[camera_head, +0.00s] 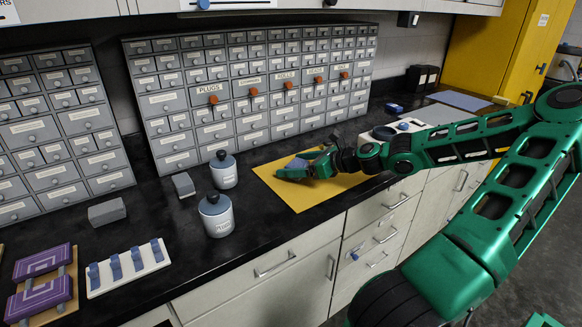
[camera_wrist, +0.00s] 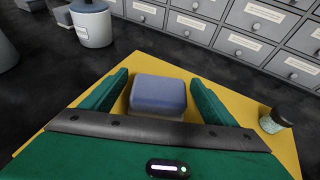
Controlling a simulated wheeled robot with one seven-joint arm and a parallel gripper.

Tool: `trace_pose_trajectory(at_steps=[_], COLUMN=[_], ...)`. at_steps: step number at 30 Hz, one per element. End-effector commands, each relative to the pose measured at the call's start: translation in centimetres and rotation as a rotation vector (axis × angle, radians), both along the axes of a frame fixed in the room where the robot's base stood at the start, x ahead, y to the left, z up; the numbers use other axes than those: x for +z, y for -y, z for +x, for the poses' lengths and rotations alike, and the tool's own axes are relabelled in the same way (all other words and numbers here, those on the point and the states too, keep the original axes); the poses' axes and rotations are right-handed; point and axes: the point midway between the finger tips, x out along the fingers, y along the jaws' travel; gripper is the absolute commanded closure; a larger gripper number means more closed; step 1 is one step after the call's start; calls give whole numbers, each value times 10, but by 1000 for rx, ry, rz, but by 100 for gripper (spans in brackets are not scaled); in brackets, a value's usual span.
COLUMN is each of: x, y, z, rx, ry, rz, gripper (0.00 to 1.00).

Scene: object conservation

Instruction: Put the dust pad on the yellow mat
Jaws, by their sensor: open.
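The yellow mat (camera_head: 297,202) lies flat on the black counter in front of the drawer cabinets. A blue-grey block, which looks like the dust pad (camera_wrist: 158,97), rests on the mat; its top shows in the head view (camera_head: 298,163). My green gripper (camera_head: 291,170) is low over the mat. In the wrist view my gripper (camera_wrist: 160,78) is open, with one finger on each side of the pad and narrow gaps between. The pad's near lower part is hidden by my gripper.
A small dark-lidded jar (camera_wrist: 275,120) stands near the mat's right edge in the wrist view. Two lidded canisters (camera_head: 223,170) (camera_head: 216,214) and grey blocks (camera_head: 107,212) (camera_head: 184,185) stand left of the mat. A white rack (camera_head: 128,268) lies farther left.

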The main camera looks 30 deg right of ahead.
Motion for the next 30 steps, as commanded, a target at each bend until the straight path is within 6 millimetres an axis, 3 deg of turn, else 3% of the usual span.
trace_pose_trajectory(at_steps=[18,30], x=[35,42], y=[38,44], z=[-77,-92], rx=[-5,-1], ry=[-1,0], rz=[-2,0], gripper=[19,19])
